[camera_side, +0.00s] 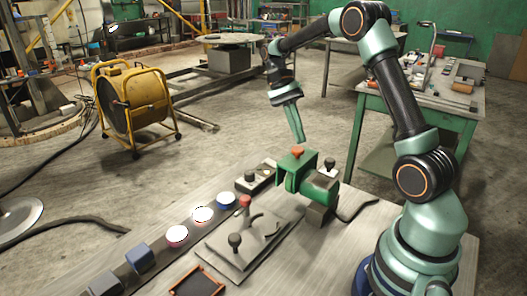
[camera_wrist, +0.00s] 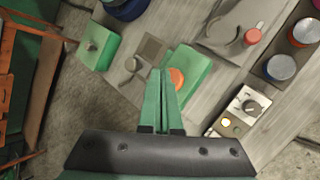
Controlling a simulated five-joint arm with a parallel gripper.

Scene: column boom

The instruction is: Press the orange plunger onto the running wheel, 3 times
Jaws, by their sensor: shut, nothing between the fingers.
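The orange plunger (camera_side: 298,152) stands on top of a green machine housing (camera_side: 290,180) on the bench. It also shows in the wrist view (camera_wrist: 177,78), just right of my fingertips, partly covered by a finger. My gripper (camera_side: 300,139) is shut and empty, fingers pointing down. In the side view its tips appear just above the plunger; whether they touch it I cannot tell. In the wrist view, my gripper (camera_wrist: 163,72) shows two green fingers together. The running wheel cannot be made out; the housing may hide it.
A control box (camera_wrist: 240,110) with a dial and a lit yellow lamp lies beside the machine. A black-knobbed lever (camera_side: 330,165) rises at its right. A plate (camera_side: 240,245) with a red knob and a dark strip with several round pieces (camera_side: 202,215) lie left.

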